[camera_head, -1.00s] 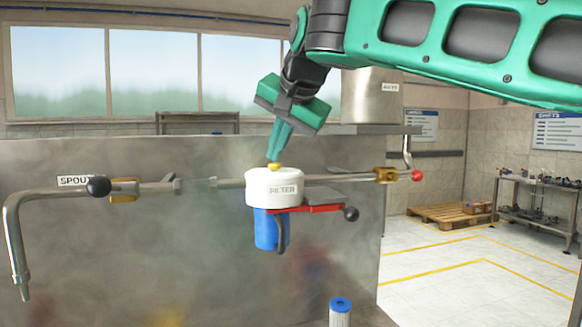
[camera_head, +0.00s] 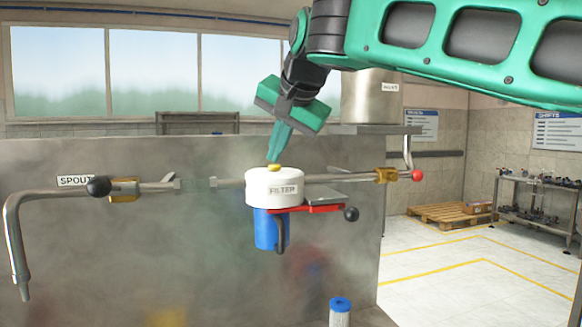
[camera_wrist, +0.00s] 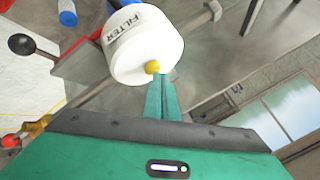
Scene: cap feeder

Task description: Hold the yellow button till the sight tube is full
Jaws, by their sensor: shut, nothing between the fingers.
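The yellow button (camera_head: 274,168) sits on top of the white filter head (camera_head: 262,190), which is marked FILTER. It also shows in the wrist view (camera_wrist: 152,67). My gripper (camera_head: 273,158) is shut and empty, pointing down with its tips right at the button. In the wrist view its tips (camera_wrist: 160,78) are beside the button's edge; I cannot tell whether they touch or press it. The sight tube seems to be the see-through section (camera_head: 197,184) of the pipe left of the filter. It looks clear, and I can make out no liquid in it.
A blue bowl (camera_head: 265,230) hangs under the filter head beside a red lever (camera_head: 310,209). A black-knobbed spout valve (camera_head: 99,187) is at left, and a red-knobbed valve (camera_head: 417,175) at right. A blue-capped cartridge (camera_head: 340,312) stands below.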

